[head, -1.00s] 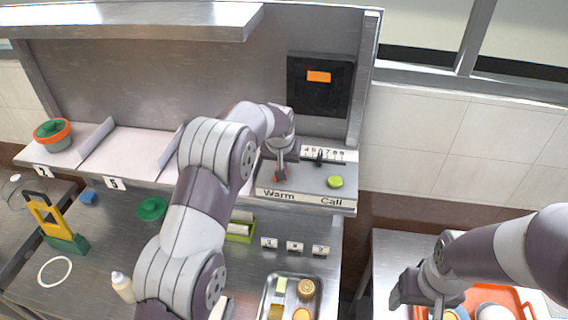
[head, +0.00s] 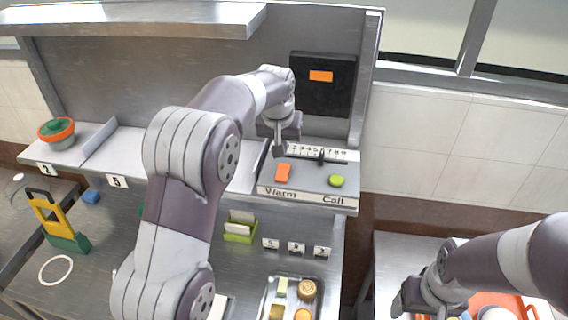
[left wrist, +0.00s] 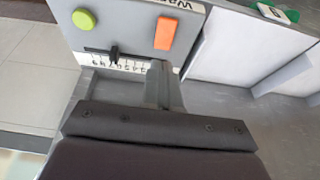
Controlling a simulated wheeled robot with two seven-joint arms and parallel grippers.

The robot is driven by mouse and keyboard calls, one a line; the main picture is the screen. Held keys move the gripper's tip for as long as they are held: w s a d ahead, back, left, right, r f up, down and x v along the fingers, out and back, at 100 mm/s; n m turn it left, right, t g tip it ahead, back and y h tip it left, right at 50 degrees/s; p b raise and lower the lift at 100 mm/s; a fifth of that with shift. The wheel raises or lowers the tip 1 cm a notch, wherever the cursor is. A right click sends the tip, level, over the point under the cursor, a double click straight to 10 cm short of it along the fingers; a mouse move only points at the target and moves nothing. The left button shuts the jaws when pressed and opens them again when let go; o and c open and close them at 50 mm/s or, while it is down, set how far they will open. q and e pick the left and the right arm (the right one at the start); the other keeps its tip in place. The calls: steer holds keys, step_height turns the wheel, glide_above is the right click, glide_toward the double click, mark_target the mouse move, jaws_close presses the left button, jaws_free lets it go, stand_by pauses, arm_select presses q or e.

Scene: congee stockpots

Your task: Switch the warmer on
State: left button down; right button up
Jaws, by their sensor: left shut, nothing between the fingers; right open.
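The control panel (head: 310,180) has an orange rocker switch (head: 283,172) above the word "Warm" and a round green button (head: 337,181) above "Call". My left gripper (head: 279,151) is shut and empty, just behind the orange switch and apart from it in the picture. In the left wrist view, my shut left fingers (left wrist: 160,84) point at the panel, and the orange switch (left wrist: 166,33) lies beyond their tips. Which way the switch is tipped I cannot tell. My right gripper (head: 430,302) is open at the lower right, over an orange tray (head: 507,300).
A slider (head: 321,156) with a number scale sits at the panel's back. A black box (head: 322,84) with an orange display is on the wall behind. A metal tray (head: 265,290) with food pieces, a green holder (head: 238,236) and a yellow-green stand (head: 62,225) are on the counter.

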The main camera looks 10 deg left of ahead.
arm_select(q)
steer(key=v, duration=0.3)
steer(key=shift+w+a+p, duration=0.1)
steer(key=shift+w+p, duration=0.2)
steer(key=shift+p, duration=0.05)
arm_select(e)
steer(key=shift+w, duration=0.3)
arm_select(q)
steer(key=shift+s+r, duration=0.1)
steer(key=shift+r, duration=0.05)
arm_select(e)
steer(key=shift+s, duration=0.15)
